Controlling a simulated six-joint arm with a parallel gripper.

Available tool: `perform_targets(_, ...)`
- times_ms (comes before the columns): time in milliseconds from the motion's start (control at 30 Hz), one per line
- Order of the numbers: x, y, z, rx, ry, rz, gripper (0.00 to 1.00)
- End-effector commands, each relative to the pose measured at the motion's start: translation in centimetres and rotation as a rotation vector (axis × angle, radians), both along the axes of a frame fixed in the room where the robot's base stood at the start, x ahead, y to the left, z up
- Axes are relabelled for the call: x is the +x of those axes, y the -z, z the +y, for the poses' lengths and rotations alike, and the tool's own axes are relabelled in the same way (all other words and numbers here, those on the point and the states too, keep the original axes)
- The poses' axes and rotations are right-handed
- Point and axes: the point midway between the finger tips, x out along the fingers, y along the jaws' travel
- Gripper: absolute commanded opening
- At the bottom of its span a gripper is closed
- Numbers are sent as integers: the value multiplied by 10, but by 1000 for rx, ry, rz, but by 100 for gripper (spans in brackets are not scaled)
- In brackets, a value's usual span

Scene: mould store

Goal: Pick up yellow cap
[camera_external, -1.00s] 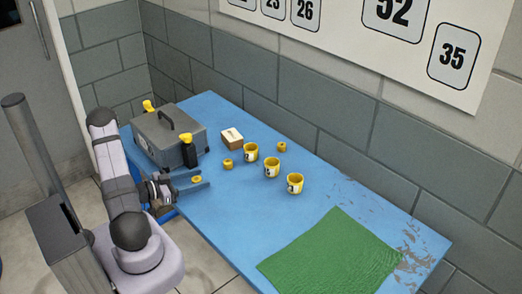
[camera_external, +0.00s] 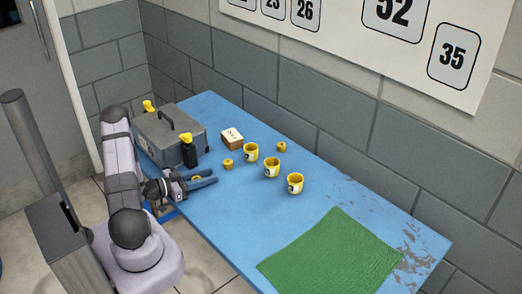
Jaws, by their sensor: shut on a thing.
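Another small yellow cap (camera_external: 281,147) lies farther back, near the wall side. I cannot tell whether the held cap is touching the table.
Yellow cups (camera_external: 251,151), (camera_external: 272,167) and (camera_external: 295,183) stand in a row. A small white-and-brown box (camera_external: 232,139) is behind them. A grey case (camera_external: 168,134) with yellow-and-black parts stands at the left. A green mat (camera_external: 332,256) covers the front right.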

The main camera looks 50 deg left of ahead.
Motion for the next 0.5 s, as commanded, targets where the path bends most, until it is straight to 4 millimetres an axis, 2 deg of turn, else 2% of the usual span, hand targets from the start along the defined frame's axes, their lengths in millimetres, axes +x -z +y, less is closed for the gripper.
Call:
perform_targets(267, 0, -3, 0, 0, 0, 0, 6)
perform_targets(500, 0, -19, 0, 3, 0, -2, 6)
